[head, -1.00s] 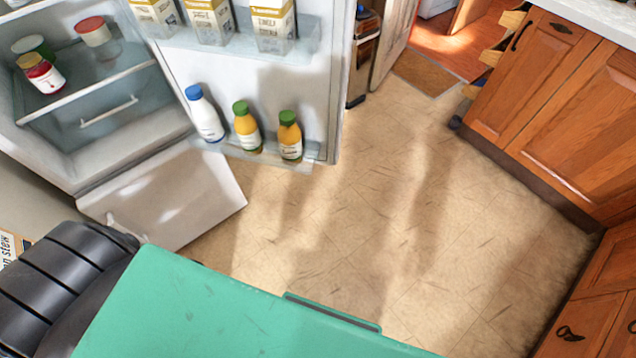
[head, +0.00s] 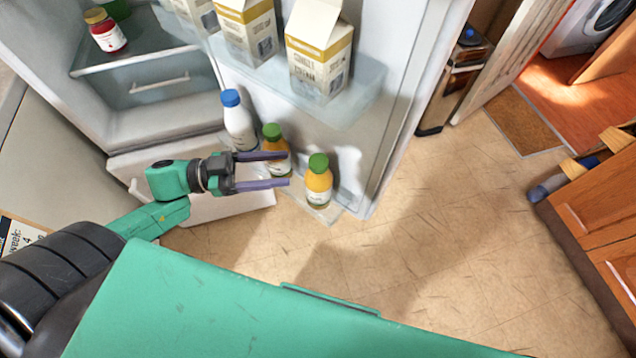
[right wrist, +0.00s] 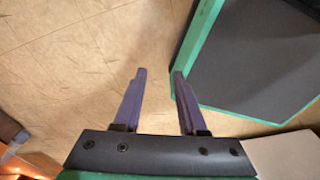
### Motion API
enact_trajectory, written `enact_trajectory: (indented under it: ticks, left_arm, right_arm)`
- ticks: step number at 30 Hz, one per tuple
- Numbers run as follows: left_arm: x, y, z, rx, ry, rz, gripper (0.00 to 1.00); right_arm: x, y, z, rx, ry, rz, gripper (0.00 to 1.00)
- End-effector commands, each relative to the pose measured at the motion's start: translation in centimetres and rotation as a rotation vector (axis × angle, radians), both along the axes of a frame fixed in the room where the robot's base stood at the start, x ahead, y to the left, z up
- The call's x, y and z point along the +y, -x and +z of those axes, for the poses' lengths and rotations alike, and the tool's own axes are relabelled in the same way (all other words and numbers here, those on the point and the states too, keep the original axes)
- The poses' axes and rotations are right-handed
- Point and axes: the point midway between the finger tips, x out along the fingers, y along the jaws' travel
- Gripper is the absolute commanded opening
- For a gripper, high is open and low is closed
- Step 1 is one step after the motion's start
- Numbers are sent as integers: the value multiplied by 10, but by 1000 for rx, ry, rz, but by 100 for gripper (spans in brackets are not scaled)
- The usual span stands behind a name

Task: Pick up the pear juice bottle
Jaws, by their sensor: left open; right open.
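Two yellow-orange juice bottles with green caps stand on the lower shelf of the open fridge door. The left juice bottle (head: 280,162) is partly hidden by a finger; the right juice bottle (head: 318,182) shows almost whole. Their labels are too small to read, so I cannot tell which is pear. My left gripper (head: 288,169) is open and empty, its fingers pointing right toward the bottles. I cannot tell whether it touches either one. My right gripper (right wrist: 157,72) is open and empty above the floor in the right wrist view.
A white bottle with a blue cap (head: 238,124) stands left of the juices. Cartons (head: 318,50) fill the door shelf above. The fridge door (head: 395,110) stands open. A red jar (head: 106,32) is inside the fridge. Floor (head: 430,230) to the right is clear.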

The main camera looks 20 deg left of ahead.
Motion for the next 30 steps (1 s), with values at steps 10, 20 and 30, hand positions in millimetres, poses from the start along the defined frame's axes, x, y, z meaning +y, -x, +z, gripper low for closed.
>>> enact_trajectory:
  ticks: [10,20,30]
  left_arm:
    - [-55,-25,3,-5,3,4,64]
    - [-81,-36,0,0,-1,5,64]
    - [-80,-35,0,-1,-1,5,0]
  right_arm:
    - [1,-24,3,-40,-3,1,41]
    - [-3,-16,4,-28,3,2,41]
    - [-4,-16,4,-26,5,2,41]
